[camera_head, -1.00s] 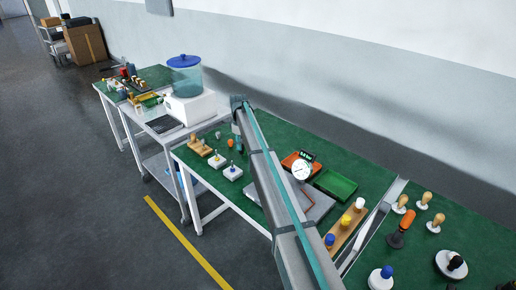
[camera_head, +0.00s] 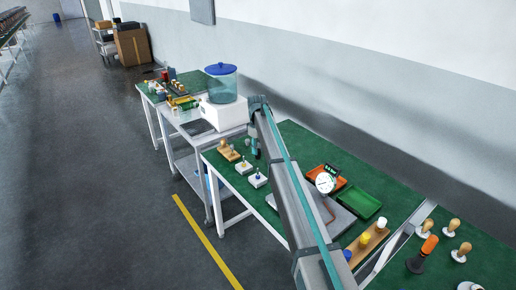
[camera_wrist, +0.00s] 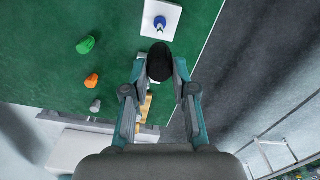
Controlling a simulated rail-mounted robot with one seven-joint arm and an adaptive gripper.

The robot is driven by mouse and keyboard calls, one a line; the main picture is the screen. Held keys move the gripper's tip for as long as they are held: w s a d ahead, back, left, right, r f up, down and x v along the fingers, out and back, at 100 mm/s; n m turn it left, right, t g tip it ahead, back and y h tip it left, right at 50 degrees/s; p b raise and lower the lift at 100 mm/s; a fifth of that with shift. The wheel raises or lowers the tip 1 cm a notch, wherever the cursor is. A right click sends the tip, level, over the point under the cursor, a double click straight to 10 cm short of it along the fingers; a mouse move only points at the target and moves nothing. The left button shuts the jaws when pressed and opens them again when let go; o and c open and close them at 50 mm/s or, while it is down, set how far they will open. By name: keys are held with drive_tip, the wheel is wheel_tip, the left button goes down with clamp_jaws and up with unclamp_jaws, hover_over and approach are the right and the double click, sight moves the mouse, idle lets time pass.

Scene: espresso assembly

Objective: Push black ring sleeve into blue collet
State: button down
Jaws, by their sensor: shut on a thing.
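In the wrist view my gripper (camera_wrist: 160,75) is shut on a black rounded piece, the black ring sleeve (camera_wrist: 159,62), held between its fingertips. Just beyond it, at the top, a blue piece, the blue collet (camera_wrist: 160,22), stands on a white square base (camera_wrist: 172,10). The sleeve appears apart from the collet; their height difference is hard to tell. In the head view my gripper (camera_head: 254,148) is small and hangs above the green table. A white base with a blue piece (camera_head: 258,176) sits below and slightly right of it. The sleeve cannot be made out there.
A second white base (camera_head: 243,167) and a wooden block with pegs (camera_head: 228,150) stand near the table's left edge. Loose green (camera_wrist: 85,45), orange (camera_wrist: 91,80) and grey (camera_wrist: 95,105) pieces lie left of my gripper. A gauge (camera_head: 325,183) and green tray (camera_head: 354,198) are right of my arm.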

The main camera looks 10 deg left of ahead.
sight(257, 156)
drive_tip(key=shift+f+b, duration=0.85)
drive_tip(key=shift+f, duration=1.5)
drive_tip(key=c, duration=1.5)
unclamp_jaws()
clamp_jaws()
drive_tip(key=shift+f+b, duration=0.4)
drive_tip(key=shift+f, duration=1.3)
drive_tip(key=o, duration=0.6)
unclamp_jaws()
drive_tip(key=shift+o, duration=0.2)
drive_tip(key=shift+r, duration=0.1)
